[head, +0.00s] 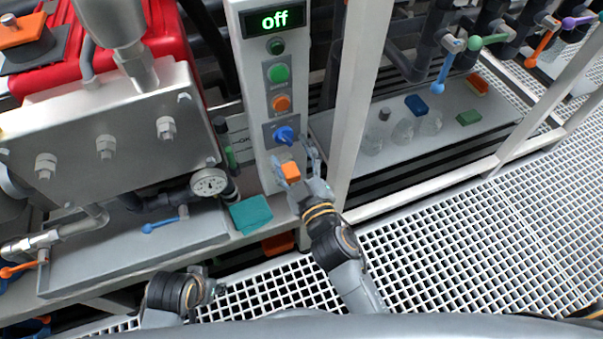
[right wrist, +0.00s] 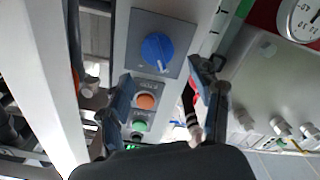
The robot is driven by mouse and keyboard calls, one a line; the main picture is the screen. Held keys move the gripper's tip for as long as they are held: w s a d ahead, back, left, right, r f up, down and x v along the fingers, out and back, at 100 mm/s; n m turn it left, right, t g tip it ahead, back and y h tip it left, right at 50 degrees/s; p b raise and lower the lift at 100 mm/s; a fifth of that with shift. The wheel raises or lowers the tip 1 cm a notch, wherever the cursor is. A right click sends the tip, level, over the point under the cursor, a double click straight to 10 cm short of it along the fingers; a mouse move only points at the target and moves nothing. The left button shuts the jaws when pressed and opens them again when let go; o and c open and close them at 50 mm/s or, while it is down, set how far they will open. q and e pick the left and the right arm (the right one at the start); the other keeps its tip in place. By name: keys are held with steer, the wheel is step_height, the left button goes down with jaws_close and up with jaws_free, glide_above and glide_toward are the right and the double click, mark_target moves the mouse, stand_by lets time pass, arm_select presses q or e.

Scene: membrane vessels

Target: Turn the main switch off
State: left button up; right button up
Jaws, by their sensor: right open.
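The main switch is a blue rotary knob (head: 284,135) on a dark blue plate, low on the white control column (head: 256,105). The display (head: 273,20) at the column's top reads "off" in green. My right gripper (head: 293,157) is open and empty just below the knob. In the right wrist view the knob (right wrist: 157,49) lies ahead of the spread fingers (right wrist: 163,76), apart from them. My left gripper (head: 212,284) shows only partly at the bottom, and its jaws are unclear.
A green button (head: 277,73) and an orange button (head: 281,103) sit above the knob. An orange block (head: 290,171) shows by the right fingers; its support is unclear. A white post (head: 355,95) stands close right. A gauge (head: 209,182) and teal block (head: 251,214) are left.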

steer(key=v, duration=0.8)
